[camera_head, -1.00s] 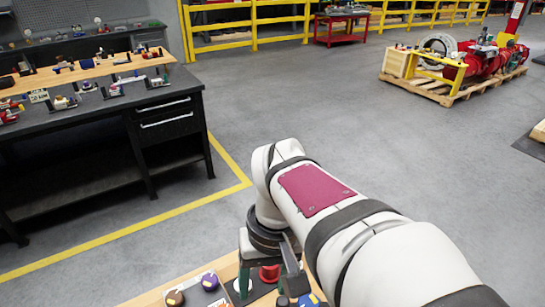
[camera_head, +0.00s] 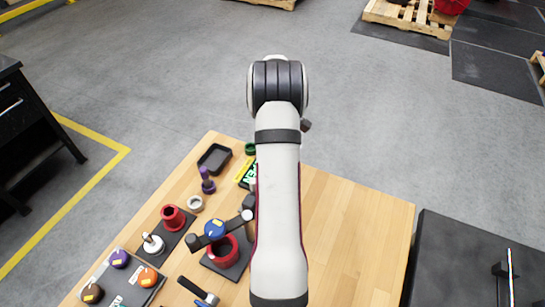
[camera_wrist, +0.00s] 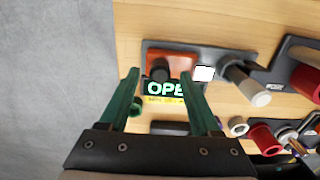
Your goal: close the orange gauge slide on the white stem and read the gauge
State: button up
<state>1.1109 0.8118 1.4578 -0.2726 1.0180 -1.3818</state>
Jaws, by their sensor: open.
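In the wrist view an orange slide block (camera_wrist: 180,66) with a dark round knob (camera_wrist: 160,69) sits on a dark plate. A small white piece (camera_wrist: 204,73), possibly the white stem, stands just right of the orange block. A green-lit display (camera_wrist: 166,90) reads "OPE", its last part cut off by my right finger. My gripper (camera_wrist: 160,76) is open and empty, its two green fingers appearing on either side of the knob and display. Its height above them is unclear. In the head view my arm hides the slide and gripper; part of the lit display (camera_head: 247,174) shows.
A grey cylindrical handle with a white end (camera_wrist: 248,84) lies right of the slide in the wrist view.

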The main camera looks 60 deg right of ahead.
jog(key=shift+f, duration=1.15)
jog(key=c, duration=0.9)
jog(key=shift+a, duration=1.6)
jog(key=shift+c, duration=0.4)
jog(key=o, duration=1)
